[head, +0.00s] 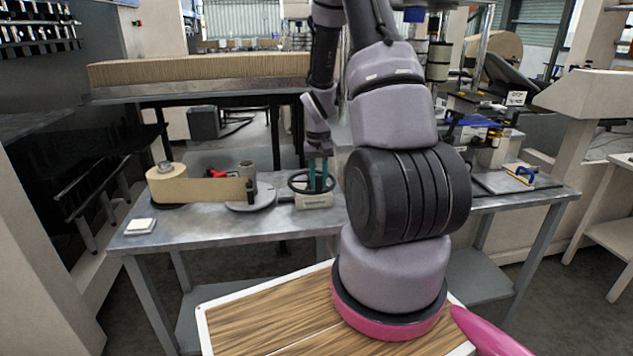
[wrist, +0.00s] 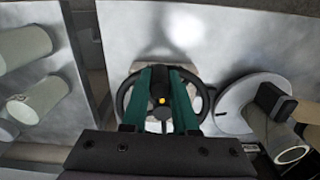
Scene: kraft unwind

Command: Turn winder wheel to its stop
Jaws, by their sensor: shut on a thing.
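The winder wheel (head: 298,182) is a black handwheel on a pale base block (head: 314,201) on the metal bench, near the middle of the head view. It also shows in the wrist view (wrist: 122,100) as a black ring in the picture's middle. My gripper (head: 319,181) reaches down over the wheel from above. In the wrist view its green fingers (wrist: 161,101) stand either side of a dark part at the wheel's middle, with a small yellow spot between them. The fingers are shut on the wheel. Their exact contact points are hidden.
A kraft paper roll (head: 180,188) stands left of the wheel, its strip running to a round grey plate (head: 250,200) with a core tube. A white pad (head: 140,226) lies at the bench's left front. The bench front (head: 210,233) is bare. Tools sit at the right.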

